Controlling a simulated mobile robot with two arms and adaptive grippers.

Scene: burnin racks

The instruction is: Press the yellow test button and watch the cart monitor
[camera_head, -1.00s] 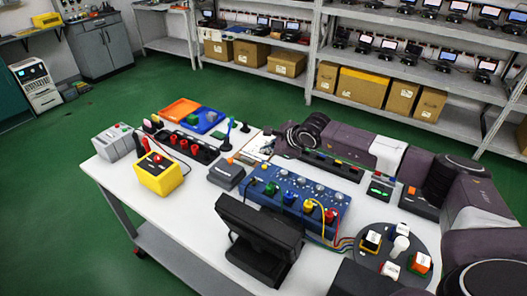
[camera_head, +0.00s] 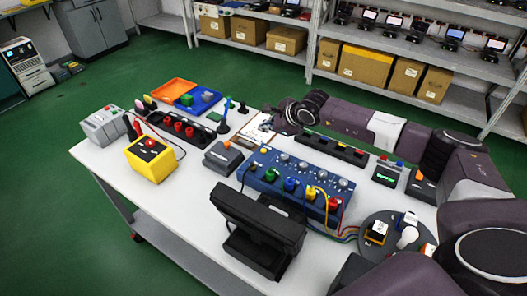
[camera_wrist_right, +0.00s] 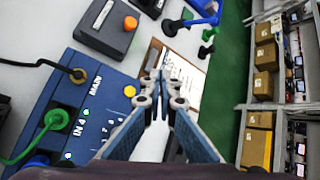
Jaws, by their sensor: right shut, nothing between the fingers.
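A yellow button (camera_wrist_right: 130,91) sits on the corner of a blue panel (camera_wrist_right: 92,95) marked MAIN in the right wrist view. In the head view the blue panel (camera_head: 262,183) stands mid-table with cables plugged along its front. My right gripper (camera_wrist_right: 160,76) is shut and empty. In the wrist view its tips show to the right of the yellow button, apart from it; their height over it is hard to tell. In the head view the gripper is small and partly hidden by my right arm. A black monitor (camera_head: 268,218) stands in front of the panel; its screen cannot be read. My left gripper is out of view.
A grey box with an orange button (camera_head: 223,156) stands left of the panel. A yellow box with a red knob (camera_head: 153,163), a black strip with red posts (camera_head: 170,126) and orange and blue trays (camera_head: 176,91) fill the left side. A round plate (camera_head: 375,248) is at right.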

